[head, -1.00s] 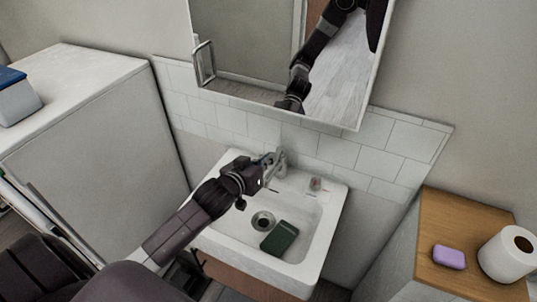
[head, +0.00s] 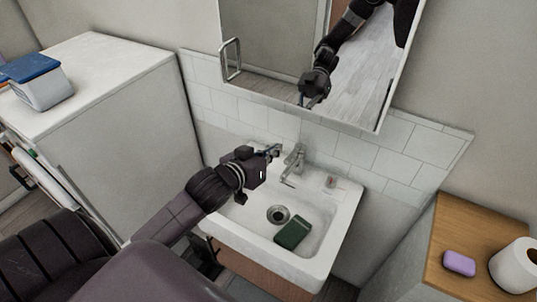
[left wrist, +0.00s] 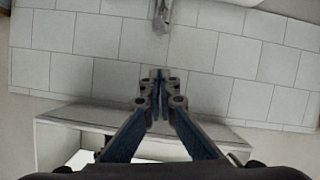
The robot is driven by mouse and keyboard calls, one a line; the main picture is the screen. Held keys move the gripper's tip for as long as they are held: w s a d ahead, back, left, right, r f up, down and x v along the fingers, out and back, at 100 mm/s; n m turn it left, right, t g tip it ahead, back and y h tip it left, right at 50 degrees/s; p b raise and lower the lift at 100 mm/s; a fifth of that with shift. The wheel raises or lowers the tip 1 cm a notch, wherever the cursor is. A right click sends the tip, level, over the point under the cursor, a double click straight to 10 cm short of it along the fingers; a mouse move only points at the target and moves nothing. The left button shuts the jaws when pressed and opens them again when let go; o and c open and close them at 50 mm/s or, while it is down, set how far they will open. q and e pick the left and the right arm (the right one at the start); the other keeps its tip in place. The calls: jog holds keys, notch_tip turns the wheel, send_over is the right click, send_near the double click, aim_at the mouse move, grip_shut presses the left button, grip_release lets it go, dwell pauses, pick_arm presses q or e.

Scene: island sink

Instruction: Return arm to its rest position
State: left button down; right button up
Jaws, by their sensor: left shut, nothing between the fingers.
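My left arm reaches in from the left over the sink. My left gripper (head: 274,151) is shut and empty, just left of the faucet (head: 293,163) and apart from it. In the left wrist view the shut fingers (left wrist: 160,76) meet in front of the tiled wall, with a metal fitting (left wrist: 160,16) beyond their tips. My right gripper is not in view.
The white sink (head: 345,215) holds a dark green block (head: 292,232) beside the drain (head: 278,214). A mirror cabinet (head: 270,60) hangs above, reflecting an arm. A wooden counter at right bears purple soap (head: 459,263) and a paper roll (head: 515,265). A lidded box (head: 42,88) stands left.

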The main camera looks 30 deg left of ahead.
pick_arm(q)
jog(key=s+d+f+m+g, duration=0.1)
jog(key=s+d+f+g, duration=0.25)
jog(key=s+f, duration=0.4)
jog(key=s+d+f+m+g, duration=0.25)
jog(key=s+d+f, duration=0.2)
jog(key=s, duration=0.65)
jog(key=s+d+f+m+g, duration=0.1)
jog(key=s+d+f+g, duration=0.25)
jog(key=s+f, duration=0.4)
notch_tip(320, 180, down, 25)
jog(key=s+g+b, duration=0.2)
jog(key=s+b, duration=0.1)
jog(key=s+a+f+g+b, duration=0.1)
jog(key=s+a+f+b, duration=0.2)
jog(key=s+f, duration=1.4)
notch_tip(320, 180, down, 3)
jog(key=shift+a+f, duration=0.1)
jog(key=shift+a, duration=0.45)
